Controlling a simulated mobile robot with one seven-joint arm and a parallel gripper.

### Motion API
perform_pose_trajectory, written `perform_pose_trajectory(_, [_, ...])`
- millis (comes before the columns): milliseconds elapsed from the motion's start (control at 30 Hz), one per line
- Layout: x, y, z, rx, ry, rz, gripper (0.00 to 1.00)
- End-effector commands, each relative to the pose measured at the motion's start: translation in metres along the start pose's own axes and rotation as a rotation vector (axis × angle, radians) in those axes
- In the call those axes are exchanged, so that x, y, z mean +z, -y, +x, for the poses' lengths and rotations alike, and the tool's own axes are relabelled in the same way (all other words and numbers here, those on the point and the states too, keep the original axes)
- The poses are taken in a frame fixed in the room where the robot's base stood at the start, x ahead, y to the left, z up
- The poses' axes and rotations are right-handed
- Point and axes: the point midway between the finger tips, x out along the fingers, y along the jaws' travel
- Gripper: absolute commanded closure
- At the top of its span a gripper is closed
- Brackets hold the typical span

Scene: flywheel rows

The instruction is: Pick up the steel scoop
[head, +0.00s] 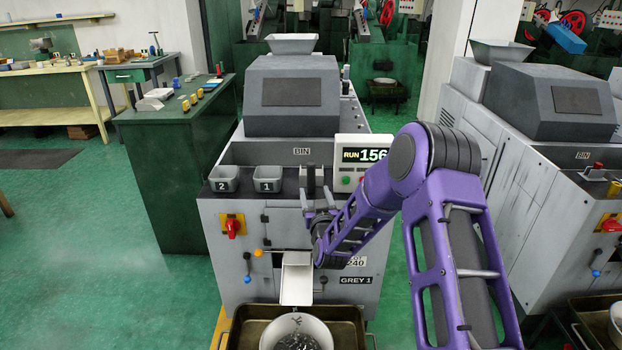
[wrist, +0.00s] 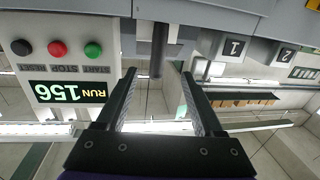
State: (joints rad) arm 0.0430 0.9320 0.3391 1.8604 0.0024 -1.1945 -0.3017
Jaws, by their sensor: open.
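A dark upright handle (wrist: 159,48) stands in a light holder on the front of the grey machine, between cup 1 and the display. It seems to be the steel scoop's handle; no scoop bowl can be made out. In the head view the dark handle (head: 310,178) shows just above my gripper (head: 318,203). My gripper also shows in the wrist view (wrist: 158,78), its two fingers open and apart. The handle's end lies in line with the gap between the fingertips. Nothing is held.
Grey cups 1 (head: 267,185) and 2 (head: 224,185) sit left of the handle. The RUN 156 display (head: 364,155) with its buttons is close on the right. Below, a chute (head: 297,280) stands over a pan (head: 275,330) of dark parts in a tray.

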Motion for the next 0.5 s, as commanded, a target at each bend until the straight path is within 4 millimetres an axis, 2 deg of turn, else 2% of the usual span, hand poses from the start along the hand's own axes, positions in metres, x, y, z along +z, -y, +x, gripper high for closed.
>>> perform_pose_trajectory(100, [0.001,-0.001,0.023,0.001,-0.002,0.001,0.31])
perform_pose_trajectory(200, [0.001,-0.001,0.037,0.001,-0.001,0.000,0.31])
perform_pose_trajectory(500, [0.001,-0.001,0.056,0.001,0.001,0.001,0.31])
